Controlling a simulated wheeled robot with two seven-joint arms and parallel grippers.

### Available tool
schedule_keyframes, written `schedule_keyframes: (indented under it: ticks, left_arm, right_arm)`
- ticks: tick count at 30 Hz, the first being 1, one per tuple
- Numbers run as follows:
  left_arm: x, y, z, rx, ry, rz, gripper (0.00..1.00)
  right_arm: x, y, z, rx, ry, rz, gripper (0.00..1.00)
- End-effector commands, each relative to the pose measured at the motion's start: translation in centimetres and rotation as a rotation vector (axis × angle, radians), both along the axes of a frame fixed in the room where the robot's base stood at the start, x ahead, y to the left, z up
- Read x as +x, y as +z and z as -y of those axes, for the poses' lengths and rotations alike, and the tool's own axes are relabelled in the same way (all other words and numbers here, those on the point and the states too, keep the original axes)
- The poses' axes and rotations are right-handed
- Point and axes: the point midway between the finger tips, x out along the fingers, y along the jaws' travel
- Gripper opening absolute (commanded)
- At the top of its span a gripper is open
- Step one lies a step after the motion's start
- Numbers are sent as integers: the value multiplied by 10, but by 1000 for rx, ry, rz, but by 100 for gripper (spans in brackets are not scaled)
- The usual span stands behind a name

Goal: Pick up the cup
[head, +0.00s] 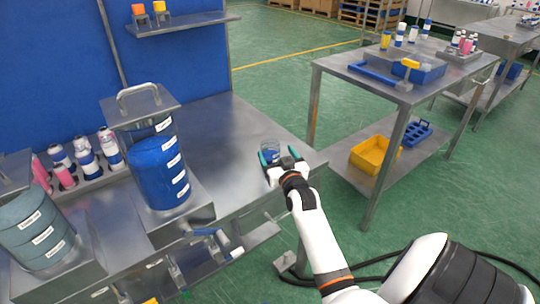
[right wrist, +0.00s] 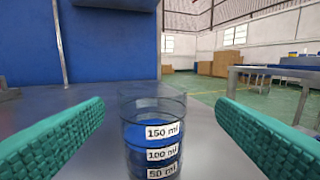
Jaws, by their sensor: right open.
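The cup (right wrist: 152,140) is a clear beaker with blue content and labels reading 150 ml, 100 ml and 50 ml. It stands upright on the metal bench, and in the head view the cup (head: 270,153) is near the bench's right corner. My right gripper (head: 280,158) is open around the cup, its green fingers on either side. In the right wrist view the fingers of the gripper (right wrist: 158,138) show gaps to the cup on both sides. The cup's base is cut off there. My left gripper is not in view.
A large blue-filled tank (head: 160,172) and a grey-green tank (head: 38,235) stand on the bench's left, with several bottles (head: 85,157) behind. The metal bench (head: 215,130) is clear left of the cup. A second table (head: 350,72) stands at the right.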

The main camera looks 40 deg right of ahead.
Motion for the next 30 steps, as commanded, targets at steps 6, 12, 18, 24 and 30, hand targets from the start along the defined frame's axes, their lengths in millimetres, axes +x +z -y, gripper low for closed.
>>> schedule_keyframes:
  ticks: [6, 12, 18, 24, 30]
  left_arm:
    - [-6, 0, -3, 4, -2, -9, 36]
    - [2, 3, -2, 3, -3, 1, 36]
    - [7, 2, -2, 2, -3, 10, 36]
    - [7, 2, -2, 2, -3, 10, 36]
    - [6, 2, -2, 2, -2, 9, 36]
  right_arm:
    - [16, 1, 6, 0, 0, 0, 80]
    - [45, 2, 13, 0, 1, 0, 80]
    - [60, 1, 20, -1, 1, 0, 80]
    - [60, 1, 20, -1, 1, 0, 80]
    - [60, 1, 20, -1, 1, 0, 49]
